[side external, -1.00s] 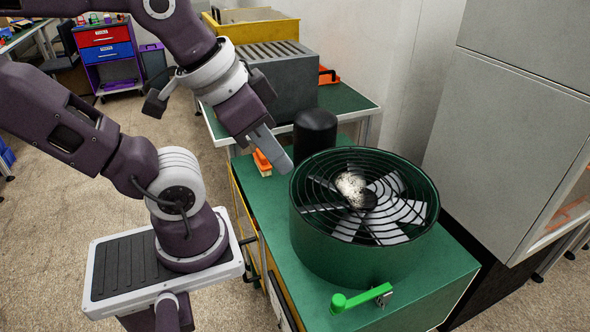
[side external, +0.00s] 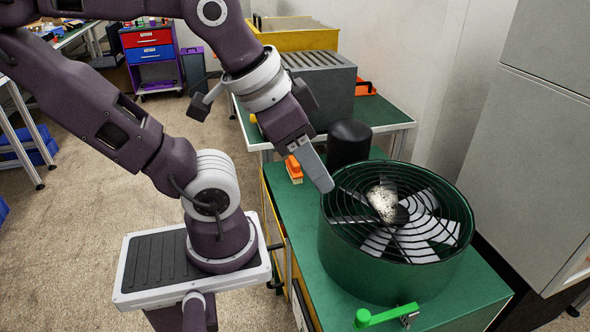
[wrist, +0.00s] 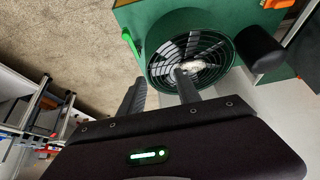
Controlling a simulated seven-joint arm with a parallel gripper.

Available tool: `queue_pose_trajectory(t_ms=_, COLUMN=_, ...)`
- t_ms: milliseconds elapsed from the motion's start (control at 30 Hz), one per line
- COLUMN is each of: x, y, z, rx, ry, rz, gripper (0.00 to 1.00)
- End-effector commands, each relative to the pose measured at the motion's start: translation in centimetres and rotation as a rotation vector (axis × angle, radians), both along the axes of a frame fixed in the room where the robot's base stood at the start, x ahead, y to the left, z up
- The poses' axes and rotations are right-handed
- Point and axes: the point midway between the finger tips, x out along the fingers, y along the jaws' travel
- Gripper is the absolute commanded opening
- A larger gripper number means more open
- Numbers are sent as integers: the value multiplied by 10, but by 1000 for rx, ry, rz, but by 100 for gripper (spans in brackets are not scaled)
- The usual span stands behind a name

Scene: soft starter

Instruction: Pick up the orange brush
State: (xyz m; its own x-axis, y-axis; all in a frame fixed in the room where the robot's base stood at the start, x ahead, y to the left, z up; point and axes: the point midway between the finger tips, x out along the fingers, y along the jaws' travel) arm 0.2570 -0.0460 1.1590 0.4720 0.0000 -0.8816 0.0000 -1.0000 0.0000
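The orange brush (side external: 294,169) lies on the green bench top near its left edge, left of a black cylinder, in the side external view. In the wrist view an orange piece, which looks like the brush (wrist: 272,4), is cut off by the top edge. My gripper (side external: 327,186) is to the right of the brush and nearer the camera, beside the rim of the round fan, and does not touch the brush. In the wrist view my gripper (wrist: 160,77) has its two fingers apart with nothing held between them.
The caged fan (side external: 397,225) in its green drum fills much of the bench (side external: 300,225). A black cylinder (side external: 348,145) stands behind it. A green handle (side external: 385,316) is at the front. A grey ribbed box (side external: 320,90) sits on the table behind. Grey cabinets stand right.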

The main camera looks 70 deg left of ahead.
Motion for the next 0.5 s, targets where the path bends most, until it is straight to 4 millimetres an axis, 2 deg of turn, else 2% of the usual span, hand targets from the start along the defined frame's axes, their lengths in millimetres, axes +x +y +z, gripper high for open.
queue_pose_trajectory(t_ms=33, x=0, y=0, z=0, rx=0, ry=0, rz=0, gripper=51)
queue_pose_trajectory(t_ms=67, x=0, y=0, z=0, rx=0, ry=0, rz=0, gripper=56)
queue_pose_trajectory(t_ms=367, x=0, y=0, z=2, rx=0, ry=-1, rz=0, gripper=56)
queue_pose_trajectory(t_ms=433, x=1, y=0, z=14, rx=0, ry=-5, rz=0, gripper=56)
queue_pose_trajectory(t_ms=500, x=2, y=0, z=36, rx=0, ry=-7, rz=0, gripper=56)
